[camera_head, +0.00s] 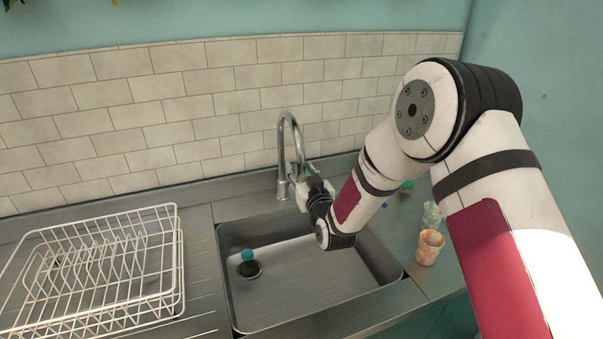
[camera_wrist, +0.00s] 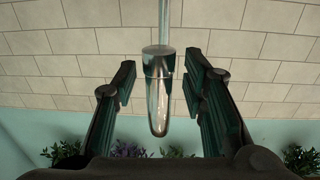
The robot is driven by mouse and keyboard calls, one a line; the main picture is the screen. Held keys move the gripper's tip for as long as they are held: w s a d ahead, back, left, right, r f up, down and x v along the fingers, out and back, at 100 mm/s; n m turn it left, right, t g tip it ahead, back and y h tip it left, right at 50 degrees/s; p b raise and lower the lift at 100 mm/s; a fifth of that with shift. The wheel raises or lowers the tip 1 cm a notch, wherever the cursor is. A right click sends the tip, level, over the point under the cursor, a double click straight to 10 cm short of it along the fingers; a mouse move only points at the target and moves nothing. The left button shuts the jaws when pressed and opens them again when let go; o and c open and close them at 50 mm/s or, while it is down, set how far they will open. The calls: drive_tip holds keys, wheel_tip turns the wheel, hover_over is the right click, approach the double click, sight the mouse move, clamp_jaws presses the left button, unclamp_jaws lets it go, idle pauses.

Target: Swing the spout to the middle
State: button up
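The chrome tap (camera_head: 281,150) stands behind the sink (camera_head: 310,283), with a tall curved neck. Its outlet end is partly hidden behind my gripper (camera_head: 314,190) in the head view. In the wrist view, which looks upside down, the spout (camera_wrist: 158,95) lies between the two fingers of my gripper (camera_wrist: 159,68). The fingers are apart, with a visible gap on each side of the spout. I cannot tell how far along the fingers' depth the spout sits.
A white wire dish rack (camera_head: 180,262) stands left of the sink. A blue-green ball (camera_head: 247,255) lies by the dark drain (camera_head: 250,270). An orange-white cup (camera_head: 429,248), a pale green cup (camera_head: 432,213) and a green item (camera_head: 407,187) stand to the right. A tiled wall (camera_head: 215,110) is behind.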

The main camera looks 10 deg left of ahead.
drive_tip(key=shift+s+d, duration=0.1)
drive_tip(key=v, duration=1.1)
drive_tip(key=shift+s+d, duration=0.2)
drive_tip(key=shift+s, duration=0.15)
drive_tip(key=s+d+r+m+g+h, duration=0.1)
drive_tip(key=s+d+r+g+h, duration=0.15)
drive_tip(key=d+r, duration=0.55)
drive_tip(key=s+d+r+m+g+h, duration=0.15)
drive_tip(key=d+r+h, duration=0.3)
drive_tip(key=d, duration=0.55)
drive_tip(key=s+d+r+m+g, duration=0.1)
drive_tip(key=s+d, duration=0.3)
drive_tip(key=s, duration=0.4)
drive_tip(key=s+d+r+m+g+h, duration=0.1)
drive_tip(key=s+d+g, duration=0.2)
drive_tip(key=s, duration=0.6)
drive_tip(key=s+d+r+m+g+h, duration=0.1)
drive_tip(key=s+d, duration=0.4)
drive_tip(key=s, duration=0.3)
drive_tip(key=shift+s+r+m+g+b, duration=0.2)
drive_tip(key=shift+r+m+g+b, duration=0.15)
drive_tip(key=shift+r+g+b, duration=0.1)
